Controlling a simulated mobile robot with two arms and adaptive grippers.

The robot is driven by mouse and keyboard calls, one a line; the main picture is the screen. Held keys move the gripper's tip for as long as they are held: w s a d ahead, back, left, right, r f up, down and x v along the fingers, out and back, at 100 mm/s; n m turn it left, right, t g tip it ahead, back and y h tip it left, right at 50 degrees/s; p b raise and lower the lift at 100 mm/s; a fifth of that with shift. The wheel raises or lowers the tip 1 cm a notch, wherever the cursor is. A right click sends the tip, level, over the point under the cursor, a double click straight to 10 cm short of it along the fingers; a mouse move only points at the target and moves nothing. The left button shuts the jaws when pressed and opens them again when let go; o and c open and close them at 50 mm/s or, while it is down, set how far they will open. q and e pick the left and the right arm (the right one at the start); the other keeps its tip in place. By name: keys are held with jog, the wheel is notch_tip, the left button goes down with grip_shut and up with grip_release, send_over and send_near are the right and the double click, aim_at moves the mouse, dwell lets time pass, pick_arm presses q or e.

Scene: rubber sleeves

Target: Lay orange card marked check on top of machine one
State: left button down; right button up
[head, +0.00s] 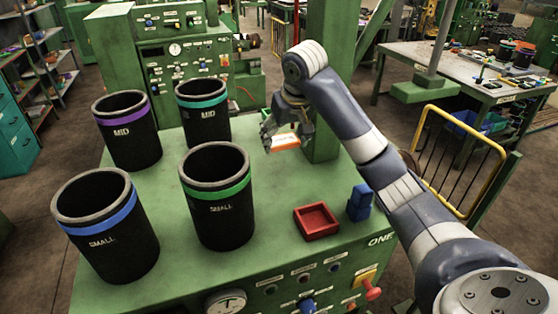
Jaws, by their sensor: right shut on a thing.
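Machine one (274,236) is the green machine in front of me, with a flat top and "ONE" on its front right corner. My right gripper (273,134) is at the far side of this top, left of a green post. It is shut on the orange card (285,142), which shows orange and white; its marking is too small to read. I cannot tell whether the card touches the top or is held just above it. My left gripper is not in view.
Several black rubber sleeves stand on the left of the top, marked MID (128,130) and SMALL (217,195). A red tray (316,221) and a blue block (359,202) are at the right front. The green post (324,90) rises behind my right gripper. The middle of the top is clear.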

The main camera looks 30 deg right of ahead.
aim_at(286, 147)
notch_tip(286, 147, down, 3)
jog(key=shift+s+f+p, duration=0.15)
jog(key=shift+f+p, duration=0.05)
jog(key=shift+p, duration=0.35)
jog(key=shift+f, duration=0.35)
notch_tip(286, 147, down, 3)
jog(key=shift+f+p, duration=0.1)
jog(key=shift+p, duration=0.6)
jog(key=shift+f, duration=0.3)
jog(key=shift+w+f, duration=0.15)
jog(key=shift+w, duration=0.05)
jog(key=o, duration=1)
jog(key=shift+o, duration=0.2)
